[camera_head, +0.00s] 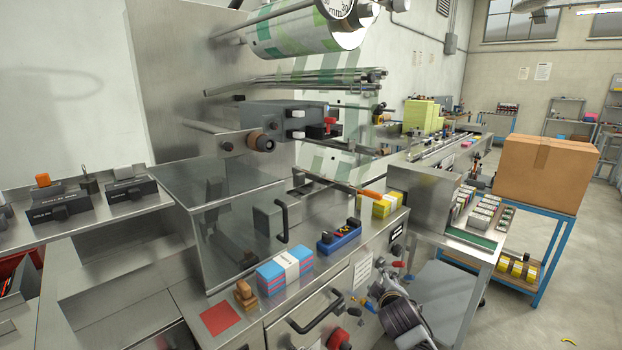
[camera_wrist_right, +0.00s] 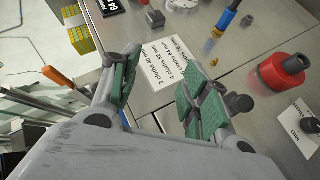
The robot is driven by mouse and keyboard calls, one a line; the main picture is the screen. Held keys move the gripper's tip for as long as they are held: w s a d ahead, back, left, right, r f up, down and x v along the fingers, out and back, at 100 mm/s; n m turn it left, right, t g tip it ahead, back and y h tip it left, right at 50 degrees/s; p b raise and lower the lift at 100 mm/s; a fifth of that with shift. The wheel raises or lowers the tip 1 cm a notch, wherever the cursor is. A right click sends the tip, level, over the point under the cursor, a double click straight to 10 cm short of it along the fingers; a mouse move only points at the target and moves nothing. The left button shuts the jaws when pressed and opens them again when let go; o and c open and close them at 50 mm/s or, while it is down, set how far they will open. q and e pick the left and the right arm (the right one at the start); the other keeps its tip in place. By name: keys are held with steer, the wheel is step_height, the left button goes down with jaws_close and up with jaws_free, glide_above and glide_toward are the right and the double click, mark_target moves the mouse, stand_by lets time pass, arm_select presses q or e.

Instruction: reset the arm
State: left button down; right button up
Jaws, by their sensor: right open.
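My right gripper (camera_head: 372,302) is low at the front of the steel machine, right of the centre in the head view. In the right wrist view its green-padded fingers (camera_wrist_right: 158,88) stand apart with nothing between them. Beyond them is a white printed label (camera_wrist_right: 165,62) on the machine's front panel; it also shows in the head view (camera_head: 363,270). My left gripper is not in view.
A red knob (camera_wrist_right: 280,73) stands out from the panel near the right gripper. On the ledge above lie a pink-and-blue stack (camera_head: 285,270), a blue tool holder (camera_head: 339,238), yellow packs (camera_head: 386,205) and an orange-handled tool (camera_head: 371,194). Floor at lower right is largely clear.

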steer(key=s+f+m+g+y, duration=0.1)
steer(key=s+f+m+g, duration=0.25)
steer(key=s, duration=0.85)
steer(key=s+d+f+m+g, duration=0.1)
steer(key=s+f+m+g, duration=0.2)
steer(key=s, duration=0.9)
steer(key=s+f+m+g+y, duration=0.1)
steer(key=s+f+m+g, duration=0.3)
steer(key=s, duration=0.8)
step_height(320, 180, down, 32)
steer(key=d+f+n, duration=0.1)
steer(key=d+n, duration=0.1)
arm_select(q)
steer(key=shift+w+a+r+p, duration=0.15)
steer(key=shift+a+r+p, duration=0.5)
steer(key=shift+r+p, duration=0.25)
arm_select(e)
steer(key=s+d+f, duration=0.4)
steer(key=s+f, duration=0.5)
steer(key=s, duration=0.2)
steer(key=s+d+f+h, duration=0.1)
steer(key=s+d+f, duration=0.3)
steer(key=s+f, duration=0.6)
steer(key=shift+s+d+f+g, duration=0.15)
steer(key=shift+s+d+g, duration=0.05)
steer(key=shift+s+g, duration=0.3)
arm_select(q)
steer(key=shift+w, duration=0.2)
arm_select(e)
steer(key=shift+n, duration=0.25)
